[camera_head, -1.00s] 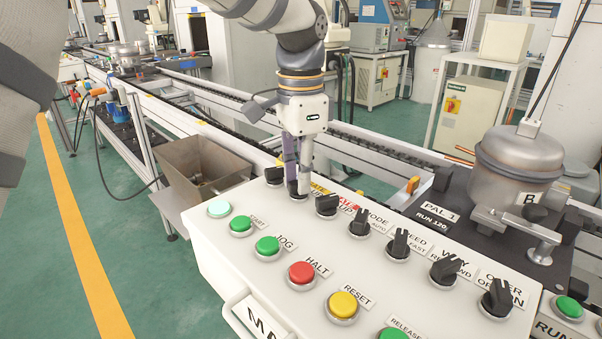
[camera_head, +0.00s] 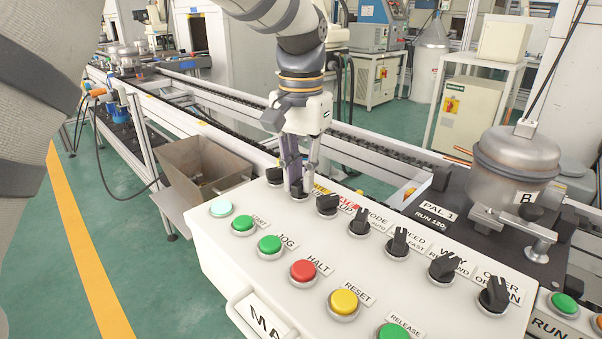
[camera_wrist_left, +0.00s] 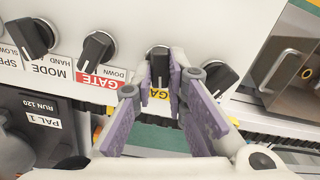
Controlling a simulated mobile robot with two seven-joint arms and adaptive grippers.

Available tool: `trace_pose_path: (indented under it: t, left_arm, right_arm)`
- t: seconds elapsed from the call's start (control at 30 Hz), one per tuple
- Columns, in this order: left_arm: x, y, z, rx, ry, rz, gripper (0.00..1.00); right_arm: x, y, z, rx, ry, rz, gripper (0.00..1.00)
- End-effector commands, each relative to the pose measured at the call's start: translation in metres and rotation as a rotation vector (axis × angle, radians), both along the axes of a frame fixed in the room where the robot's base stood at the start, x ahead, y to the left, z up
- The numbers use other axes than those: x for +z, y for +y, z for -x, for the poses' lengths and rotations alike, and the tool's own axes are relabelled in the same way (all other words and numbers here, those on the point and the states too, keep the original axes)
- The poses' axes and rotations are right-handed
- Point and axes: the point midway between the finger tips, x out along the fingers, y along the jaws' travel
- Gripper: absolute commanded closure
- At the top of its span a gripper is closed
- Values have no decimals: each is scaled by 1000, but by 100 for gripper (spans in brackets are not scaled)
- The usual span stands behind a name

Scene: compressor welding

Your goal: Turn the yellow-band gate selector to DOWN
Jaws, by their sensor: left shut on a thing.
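The yellow-band gate selector is a black knob (camera_head: 299,194) in the back row of the white control box. My left gripper (camera_head: 297,187) points down at it, with its fingers on either side. In the left wrist view my gripper (camera_wrist_left: 163,73) is shut on the knob (camera_wrist_left: 159,64), and its yellow label (camera_wrist_left: 158,94) is partly hidden by the fingers. The red-band GATE selector (camera_wrist_left: 97,50) is beside it, with DOWN printed on its label. My right gripper is not in view.
Neighbouring black selectors stand close on both sides, one at the left (camera_head: 275,175) and one at the right (camera_head: 328,204). Push buttons, including a red HALT button (camera_head: 303,272), line the front. A metal bin (camera_head: 205,168) stands left of the box.

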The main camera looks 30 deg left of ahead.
Motion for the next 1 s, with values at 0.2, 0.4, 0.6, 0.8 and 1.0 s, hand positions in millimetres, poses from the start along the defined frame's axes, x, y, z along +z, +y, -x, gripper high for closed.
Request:
trace_pose_path:
  t: [0.2,0.4,0.6,0.8,1.0]
  left_arm:
    - [2,1,-1,97,-6,0,100]
    - [2,1,-1,141,-6,0,100]
    - [2,1,-1,156,-7,0,100]
    - [2,1,-1,156,-8,0,100]
    - [2,1,-1,155,-7,1,67]
  right_arm:
    - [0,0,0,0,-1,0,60]
    - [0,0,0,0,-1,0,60]
    - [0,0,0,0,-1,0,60]
    - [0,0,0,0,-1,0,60]
    - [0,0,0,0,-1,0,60]
